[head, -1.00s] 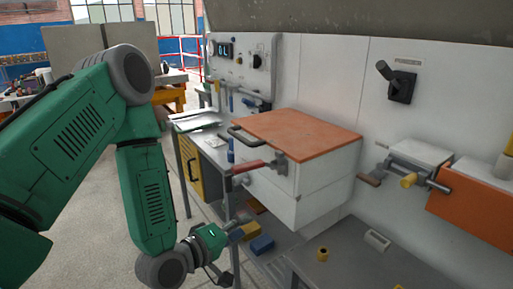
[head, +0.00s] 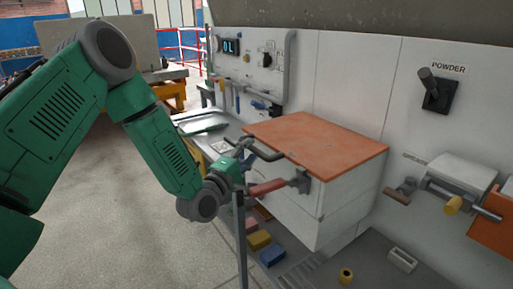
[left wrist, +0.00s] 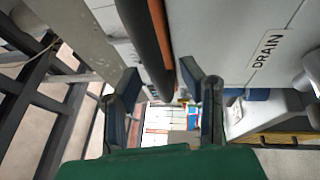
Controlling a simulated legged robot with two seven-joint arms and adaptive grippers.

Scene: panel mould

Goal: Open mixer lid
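The mixer is a white box (head: 345,205) with a flat orange lid (head: 315,142) lying shut on top. A dark bar handle (head: 265,150) sticks out from the lid's left edge. A red-handled lever (head: 268,186) sits on the box front below it. My left gripper (head: 250,160) is at the lid handle, its fingers small and partly hidden in the head view. In the left wrist view its two fingers (left wrist: 168,92) stand apart, with a dark bar (left wrist: 145,40) reaching between them. I cannot tell whether they touch it. My right gripper is not in view.
A black POWDER lever (head: 437,92) is on the white wall at right. Open floor (head: 130,240) lies at left.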

